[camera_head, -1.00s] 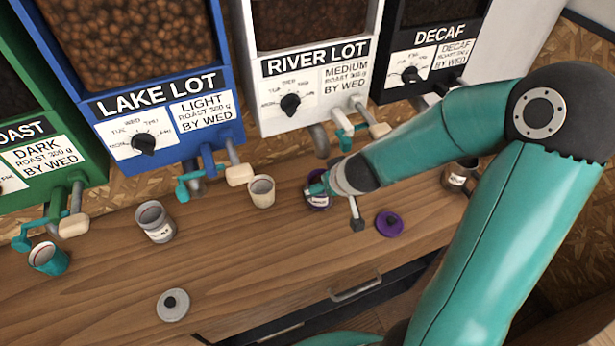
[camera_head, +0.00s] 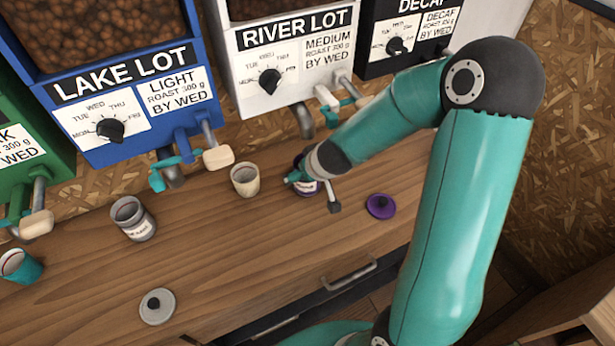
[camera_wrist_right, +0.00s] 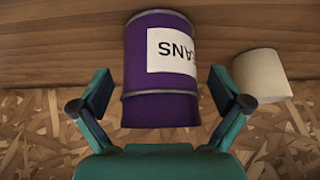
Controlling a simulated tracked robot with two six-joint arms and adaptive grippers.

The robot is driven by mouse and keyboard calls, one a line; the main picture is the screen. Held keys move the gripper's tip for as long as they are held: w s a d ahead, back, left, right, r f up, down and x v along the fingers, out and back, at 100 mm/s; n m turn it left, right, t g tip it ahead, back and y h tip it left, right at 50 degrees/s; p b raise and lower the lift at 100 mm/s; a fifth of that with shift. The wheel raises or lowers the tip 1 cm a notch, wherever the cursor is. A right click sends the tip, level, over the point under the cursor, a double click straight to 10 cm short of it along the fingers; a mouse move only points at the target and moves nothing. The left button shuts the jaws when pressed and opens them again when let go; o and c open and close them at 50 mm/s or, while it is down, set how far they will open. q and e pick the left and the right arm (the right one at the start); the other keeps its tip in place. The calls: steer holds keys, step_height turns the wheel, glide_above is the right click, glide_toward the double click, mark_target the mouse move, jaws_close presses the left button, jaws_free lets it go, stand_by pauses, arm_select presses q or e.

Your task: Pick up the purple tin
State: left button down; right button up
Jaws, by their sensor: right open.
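The purple tin (camera_head: 307,188) stands on the wooden counter below the River Lot dispenser, partly hidden by my right gripper in the head view. In the right wrist view the purple tin (camera_wrist_right: 135,60) shows a white label with dark letters. My right gripper (camera_wrist_right: 160,93) is open, with one finger on each side of the tin's near end. Gaps show between the fingers and the tin. A purple lid (camera_head: 380,206) with a dark knob lies on the counter to the right of the tin. My left gripper is not in view.
A cream cup (camera_head: 245,179) stands close to the left of the tin. A grey tin (camera_head: 133,218), a teal cup (camera_head: 20,266) and a grey lid (camera_head: 157,306) are farther left. Dispensers with levers (camera_head: 218,158) overhang the back. The counter's front middle is clear.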

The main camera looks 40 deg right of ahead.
steer(key=c, duration=1.4)
steer(key=shift+o, duration=0.2)
steer(key=shift+r, duration=0.15)
